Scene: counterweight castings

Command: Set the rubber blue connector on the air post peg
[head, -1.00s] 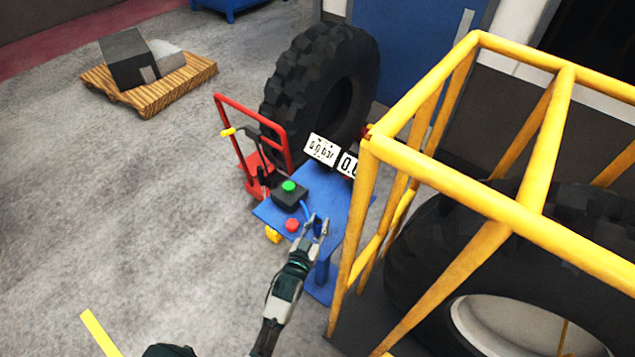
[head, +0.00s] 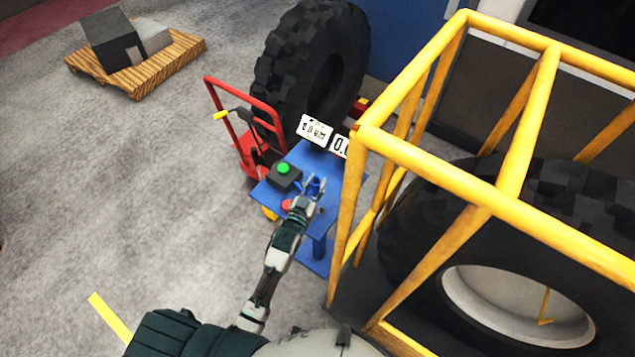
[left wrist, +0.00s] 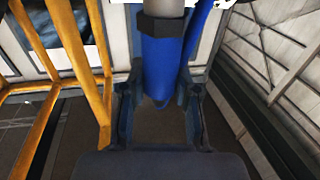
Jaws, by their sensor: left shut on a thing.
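My left gripper (head: 316,188) reaches over the blue stand (head: 345,175), beside the red button. In the left wrist view, the blue rubber connector (left wrist: 161,68) stands between the two fingers, and the left gripper (left wrist: 160,125) is shut on it. A dark hex collar and a grey cylinder show at the connector's upper end. A blue hose (left wrist: 203,28) runs beside it. In the head view the connector is a small blue patch at the fingertips. I cannot make out the air post peg for certain. My right gripper is not in view.
A black box with a green button (head: 284,168) and tilted white readouts (head: 316,131) are on the stand. A yellow cage (head: 430,155) with a large tyre stands close on the right. A red hand truck (head: 243,125) and another tyre (head: 310,70) are behind.

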